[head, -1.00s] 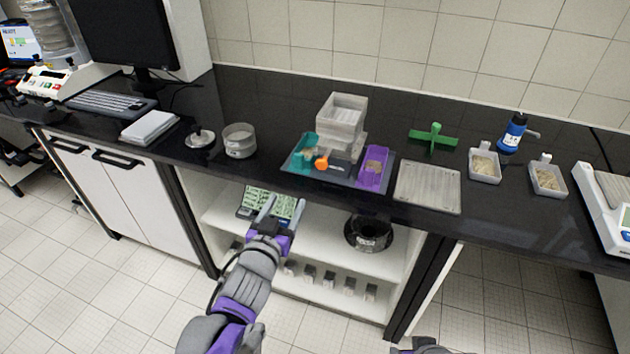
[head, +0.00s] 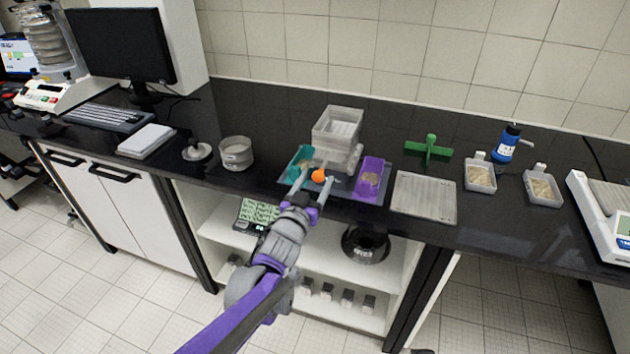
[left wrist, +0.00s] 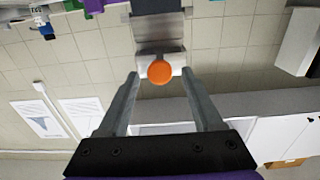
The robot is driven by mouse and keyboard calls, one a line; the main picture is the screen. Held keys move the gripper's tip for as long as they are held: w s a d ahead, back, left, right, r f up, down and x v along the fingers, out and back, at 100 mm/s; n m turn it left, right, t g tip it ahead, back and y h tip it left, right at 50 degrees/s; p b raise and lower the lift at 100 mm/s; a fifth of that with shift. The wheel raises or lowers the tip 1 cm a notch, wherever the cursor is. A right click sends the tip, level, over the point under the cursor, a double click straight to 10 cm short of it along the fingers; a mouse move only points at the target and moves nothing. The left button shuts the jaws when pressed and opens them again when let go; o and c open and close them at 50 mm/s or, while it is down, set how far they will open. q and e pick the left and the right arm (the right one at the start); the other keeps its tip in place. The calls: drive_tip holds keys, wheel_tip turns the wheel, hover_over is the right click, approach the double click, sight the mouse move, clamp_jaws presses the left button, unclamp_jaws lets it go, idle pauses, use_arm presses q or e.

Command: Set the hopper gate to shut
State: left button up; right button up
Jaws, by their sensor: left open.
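The hopper (head: 338,130) is a clear, square-topped box on a stand in the middle of the counter. Its orange knob (head: 318,176) sits low at the front. In the left wrist view the round orange knob (left wrist: 160,72) faces me, in front of a pale block. My left gripper (head: 313,182) is open at the hopper's front, with its fingertips on either side of the knob. In the left wrist view the gripper (left wrist: 160,76) shows gaps between both fingers and the knob. The gate's position is hard to tell; my fingers cover part of its front. My right gripper is not visible.
A sieve (head: 236,153) stands to the left.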

use_arm(q)
clamp_jaws()
idle(0.4)
idle(1.1)
